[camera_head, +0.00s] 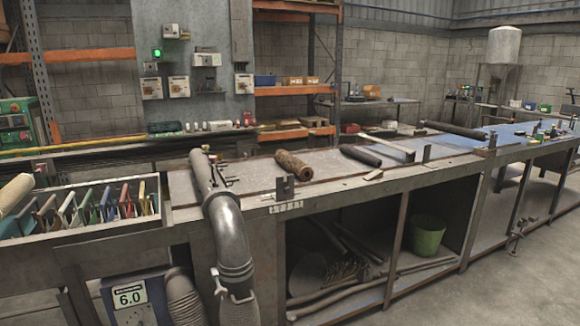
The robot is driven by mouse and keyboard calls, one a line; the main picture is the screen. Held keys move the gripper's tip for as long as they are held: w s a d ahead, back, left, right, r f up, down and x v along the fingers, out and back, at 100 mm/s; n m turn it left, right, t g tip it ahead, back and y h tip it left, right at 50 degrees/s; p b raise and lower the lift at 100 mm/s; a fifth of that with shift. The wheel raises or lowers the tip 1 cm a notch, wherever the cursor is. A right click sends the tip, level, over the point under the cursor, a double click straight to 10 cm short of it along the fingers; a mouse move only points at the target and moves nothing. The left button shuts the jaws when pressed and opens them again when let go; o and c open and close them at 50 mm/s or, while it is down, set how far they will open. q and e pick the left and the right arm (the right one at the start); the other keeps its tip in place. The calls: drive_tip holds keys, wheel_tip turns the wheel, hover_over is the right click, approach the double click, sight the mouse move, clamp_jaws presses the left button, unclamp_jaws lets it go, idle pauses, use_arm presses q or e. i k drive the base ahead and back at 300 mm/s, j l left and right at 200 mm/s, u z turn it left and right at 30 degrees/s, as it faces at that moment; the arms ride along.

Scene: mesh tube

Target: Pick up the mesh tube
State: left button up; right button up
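A brown, rough-surfaced tube (293,166) lies on the grey top of the long workbench (330,163), a little right of the picture's middle-left. It looks like the mesh tube, though its mesh is too small to make out clearly. It lies on its side, with one end towards the back left and the other towards the front right. Nothing is seen touching it from above. Neither of my grippers shows in the head view.
A dark tube (360,155) lies to the right, and another dark tube (453,130) farther back. A thick grey duct (228,235) bends over the bench's front edge at left. A metal block (284,187) stands in front. A green bucket (427,235) sits below.

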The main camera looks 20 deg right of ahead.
sight(303, 172)
drive_tip(key=i+l+z, duration=0.35)
drive_tip(key=i+l, duration=0.4)
drive_tip(key=l, duration=0.15)
drive_tip(key=i+l+z, duration=0.35)
drive_tip(key=i+l, duration=0.4)
drive_tip(key=i, duration=0.05)
